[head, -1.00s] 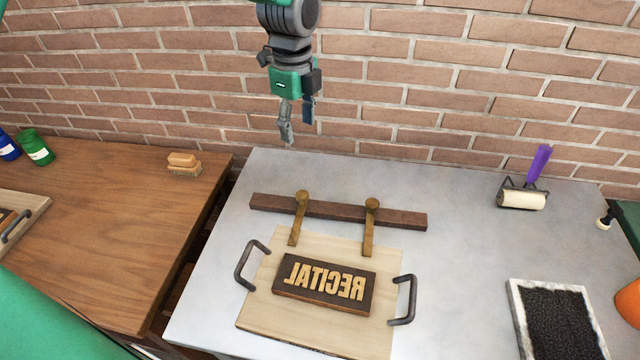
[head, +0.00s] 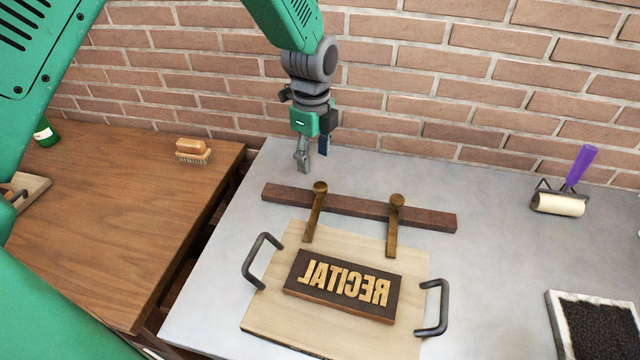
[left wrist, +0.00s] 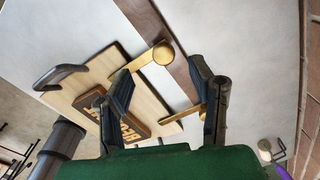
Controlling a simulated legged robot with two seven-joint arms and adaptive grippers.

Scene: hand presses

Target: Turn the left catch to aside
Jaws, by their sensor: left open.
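The left catch (head: 315,212) is a brass lever with a round knob, pivoted on a dark wooden bar (head: 430,218). Its arm points toward me over the back edge of a pale wooden board (head: 262,310). The right catch (head: 394,225) is alike and also lies over the board. My left gripper (head: 313,160) is open and empty, above and behind the bar, apart from the left catch. In the left wrist view the left catch (left wrist: 152,56) shows between and beyond the spread fingers (left wrist: 165,100). My right gripper is not in view.
A dark block with raised mirrored letters RECITAL (head: 343,285) lies on the board, which has two grey handles (head: 262,262). A roller (head: 562,195) and an ink tray (head: 590,325) are at the right. A brush (head: 193,151) sits on the wooden table (head: 120,220). A brick wall stands behind.

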